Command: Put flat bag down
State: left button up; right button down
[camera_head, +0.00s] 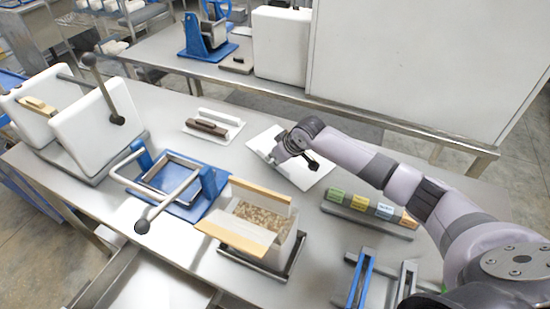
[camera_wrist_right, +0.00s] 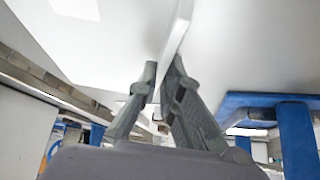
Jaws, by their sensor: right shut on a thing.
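The flat bag (camera_head: 302,177) is a thin white sheet-like thing over the right middle of the steel table (camera_head: 262,120). My right gripper (camera_head: 278,158) is at its left part, with the wrist and arm hiding some of the bag. In the right wrist view the two fingers of my right gripper (camera_wrist_right: 163,72) are closed together on the edge of the white flat bag (camera_wrist_right: 177,33). I cannot tell whether the bag touches the table. My left gripper is not in view.
An open box of brown grains (camera_head: 262,216) stands at the front middle, beside a blue frame (camera_head: 213,180). A white plate with brown and white bars (camera_head: 207,130) lies to the left of the bag. A rack of coloured blocks (camera_head: 362,208) lies to the right.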

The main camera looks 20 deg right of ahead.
jog(key=c, duration=1.8)
grip_release()
jog(key=shift+f, duration=0.1)
jog(key=shift+o, duration=0.2)
jog(key=b+v, duration=0.1)
jog(key=v, duration=1.1)
jog(key=shift+a, duration=0.1)
